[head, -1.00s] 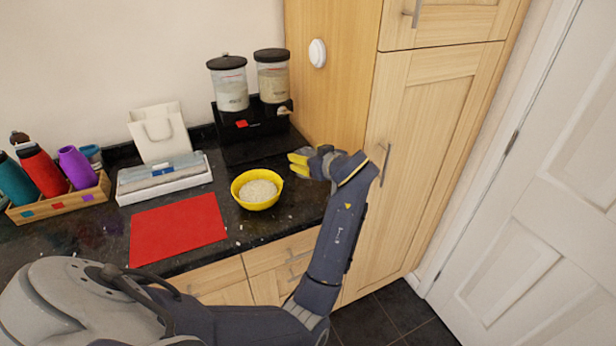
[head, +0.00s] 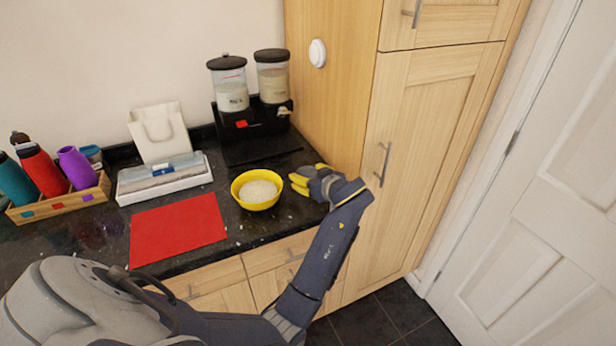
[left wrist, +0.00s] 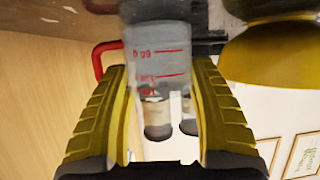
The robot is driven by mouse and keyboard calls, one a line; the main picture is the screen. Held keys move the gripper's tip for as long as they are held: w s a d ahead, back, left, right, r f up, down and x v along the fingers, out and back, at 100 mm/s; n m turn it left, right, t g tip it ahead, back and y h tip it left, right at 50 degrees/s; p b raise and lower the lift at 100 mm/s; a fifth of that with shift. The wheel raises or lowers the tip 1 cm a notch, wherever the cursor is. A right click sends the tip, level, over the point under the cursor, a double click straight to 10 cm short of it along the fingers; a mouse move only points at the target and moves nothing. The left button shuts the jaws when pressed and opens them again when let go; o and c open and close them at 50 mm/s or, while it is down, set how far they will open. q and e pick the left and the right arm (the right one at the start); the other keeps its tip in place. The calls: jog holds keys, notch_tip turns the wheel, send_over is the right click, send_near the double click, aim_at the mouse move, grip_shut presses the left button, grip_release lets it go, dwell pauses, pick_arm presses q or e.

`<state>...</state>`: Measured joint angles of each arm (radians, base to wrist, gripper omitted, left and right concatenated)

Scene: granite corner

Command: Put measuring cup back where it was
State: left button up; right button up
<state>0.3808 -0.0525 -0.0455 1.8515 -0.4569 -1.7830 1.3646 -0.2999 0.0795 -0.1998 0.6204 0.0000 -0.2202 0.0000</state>
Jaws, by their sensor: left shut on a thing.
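The measuring cup (left wrist: 158,60) is clear with red markings, and a red handle (left wrist: 103,58) shows at its left in the left wrist view. My left gripper (left wrist: 160,100) is shut on the cup, with one yellow finger on each side. In the head view my left gripper (head: 301,184) is at the right end of the dark counter, just right of the yellow bowl (head: 242,200). The cup cannot be made out there. The bowl holds white grains, and it also shows in the left wrist view (left wrist: 270,55). My right gripper is not in view.
Two dispensers with black lids (head: 230,85) stand on a black base at the back. A red mat (head: 178,230) lies left of the bowl. A white tray (head: 163,190), a paper bag (head: 160,132) and a bottle rack (head: 60,203) are further left. A tall wooden cupboard (head: 335,110) borders the right.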

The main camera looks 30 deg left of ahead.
pick_arm(q)
jog(key=shift+f, duration=0.1)
jog(key=o, duration=1.5)
jog(key=shift+v, duration=2.05)
